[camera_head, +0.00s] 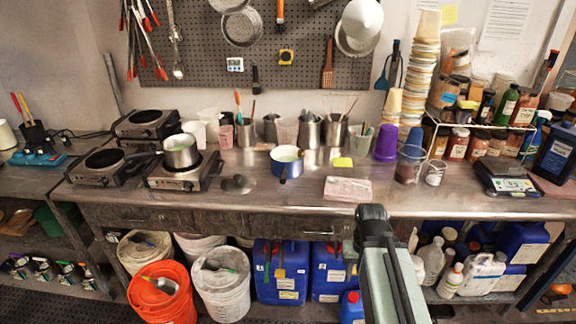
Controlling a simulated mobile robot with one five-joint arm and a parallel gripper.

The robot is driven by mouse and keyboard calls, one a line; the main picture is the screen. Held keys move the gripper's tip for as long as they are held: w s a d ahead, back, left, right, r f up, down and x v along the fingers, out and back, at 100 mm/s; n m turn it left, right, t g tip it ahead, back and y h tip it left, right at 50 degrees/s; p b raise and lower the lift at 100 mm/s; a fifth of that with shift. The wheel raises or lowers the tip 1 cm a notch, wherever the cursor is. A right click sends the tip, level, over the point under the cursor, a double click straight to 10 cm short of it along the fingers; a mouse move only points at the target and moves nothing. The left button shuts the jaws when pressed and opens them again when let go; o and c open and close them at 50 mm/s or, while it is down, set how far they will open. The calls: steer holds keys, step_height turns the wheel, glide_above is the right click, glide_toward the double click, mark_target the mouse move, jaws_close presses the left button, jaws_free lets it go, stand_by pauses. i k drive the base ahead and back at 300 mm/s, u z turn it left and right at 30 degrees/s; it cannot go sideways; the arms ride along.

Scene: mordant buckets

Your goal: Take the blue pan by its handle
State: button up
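The blue pan (290,169) stands upright on the metal counter, a little right of the picture's middle. Its outside is blue and its inside is pale. Its handle seems to point toward the front, short in this view, but it is too small to make out clearly. My arm rises from the bottom edge, in front of the counter and to the right of the pan. My gripper cannot be made out in this view, and nothing of mine touches the pan.
A pinkish block (348,189) lies right of the pan, and a dark lid-like thing (237,184) lies left. Metal cups with tools stand behind. A steel pot (181,152) sits on a hot plate (186,177). Buckets and blue canisters fill the space below the counter (290,198).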

mark_target(286, 170)
steer(key=u, duration=3.6)
steer(key=k, duration=1.1)
steer(key=z, duration=0.75)
steer(key=i, duration=1)
steer(key=u, duration=0.05)
